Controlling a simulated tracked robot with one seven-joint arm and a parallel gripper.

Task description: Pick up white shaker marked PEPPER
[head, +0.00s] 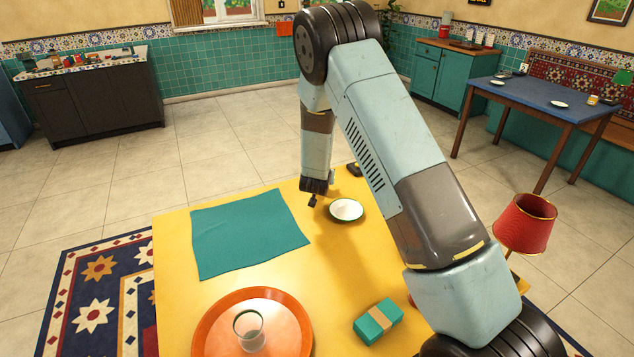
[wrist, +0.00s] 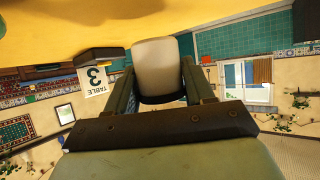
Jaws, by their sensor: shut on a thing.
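A pale, off-white shaker (wrist: 158,58) with a dark end stands between the two fingers of my gripper (wrist: 158,76) in the wrist view, which looks upside down. The fingers are shut on its sides. No lettering shows on the side facing the camera, so I cannot read PEPPER. In the head view my gripper (head: 312,199) is low over the far edge of the yellow table (head: 180,270), left of a small white dish (head: 346,209). The shaker cannot be made out there.
A TABLE 3 card (wrist: 94,80) on a dark base is close beside the shaker. A red lamp (head: 526,224) stands at right.

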